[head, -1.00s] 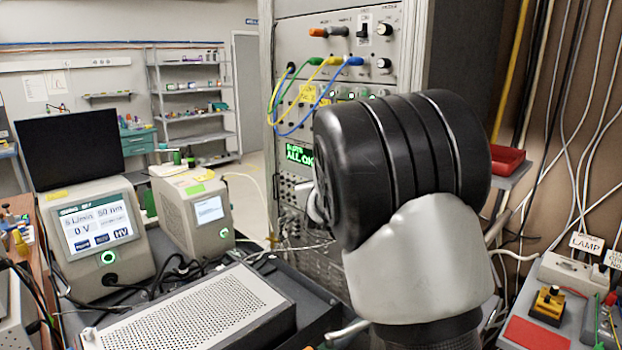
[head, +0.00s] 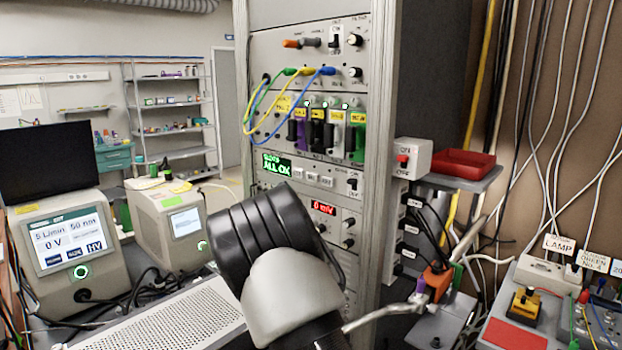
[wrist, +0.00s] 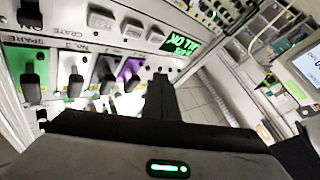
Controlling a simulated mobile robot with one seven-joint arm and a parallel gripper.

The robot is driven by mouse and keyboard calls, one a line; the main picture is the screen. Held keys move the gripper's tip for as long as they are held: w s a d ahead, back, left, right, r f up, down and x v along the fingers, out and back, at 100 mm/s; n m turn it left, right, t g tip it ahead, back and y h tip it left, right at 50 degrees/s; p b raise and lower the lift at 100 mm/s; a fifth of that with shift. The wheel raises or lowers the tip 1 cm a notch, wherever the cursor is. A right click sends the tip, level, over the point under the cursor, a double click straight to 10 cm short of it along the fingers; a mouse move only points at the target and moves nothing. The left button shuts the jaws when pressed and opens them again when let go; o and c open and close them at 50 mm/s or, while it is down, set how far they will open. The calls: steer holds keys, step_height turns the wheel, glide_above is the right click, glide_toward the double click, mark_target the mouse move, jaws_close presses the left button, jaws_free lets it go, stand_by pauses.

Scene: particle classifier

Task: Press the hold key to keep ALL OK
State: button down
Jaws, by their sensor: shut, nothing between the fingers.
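The green display (head: 276,164) on the rack reads ALL OK in the head view. It also shows, upside down, in the wrist view (wrist: 182,42). A row of pale keys (head: 311,177) sits right of the display. In the wrist view these keys (wrist: 131,26) run along the panel beside the display; which one is the hold key is not legible. My gripper (wrist: 160,80) is shut and empty in the wrist view, its dark tip just below the display and keys in the picture. In the head view my arm hides the gripper.
A red readout (head: 323,208) sits below. A red tray (head: 462,163) is on the right. A perforated metal box (head: 180,318) lies in front.

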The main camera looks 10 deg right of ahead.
mark_target(313, 177)
steer(key=w+d, duration=0.4)
steer(key=d, duration=0.2)
steer(key=shift+w+d, duration=0.35)
steer(key=shift+w, duration=0.05)
steer(key=shift+d+b, duration=0.1)
steer(key=shift+b, duration=0.25)
stand_by(1.6)
steer(key=shift+w+d+b, duration=0.2)
steer(key=shift+b, duration=0.1)
